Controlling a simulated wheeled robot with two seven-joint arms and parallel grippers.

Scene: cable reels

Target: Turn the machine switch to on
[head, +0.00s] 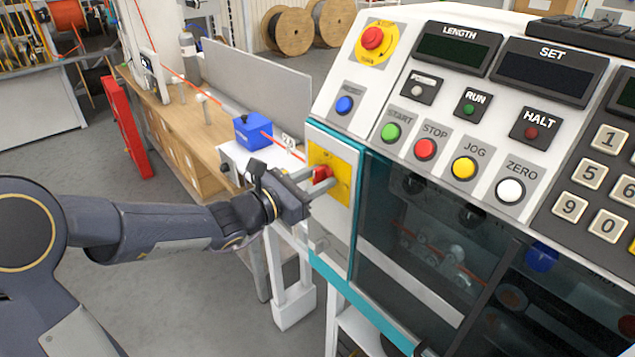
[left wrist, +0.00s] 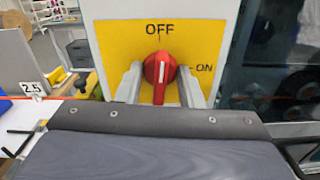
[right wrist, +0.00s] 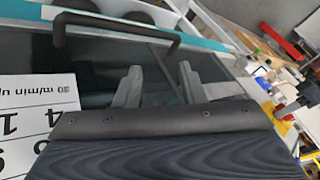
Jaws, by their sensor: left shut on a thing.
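The red switch knob (head: 322,174) sits on a yellow plate (head: 343,180) at the left end of the machine front. In the left wrist view, the knob (left wrist: 160,68) has a white mark that stands upright, toward the word OFF; the word ON is to the right. My left gripper (head: 316,178) is at the plate, its fingers (left wrist: 159,84) on either side of the knob and shut on it. My right gripper (right wrist: 158,86) shows only in the right wrist view, its fingers apart with nothing seen between them.
The machine panel (head: 440,130) has several buttons and displays. A dark window (head: 430,230) is below it. A dark bar handle (right wrist: 115,27) is near my right gripper. A blue box (head: 252,131) with a red cable is left of the switch.

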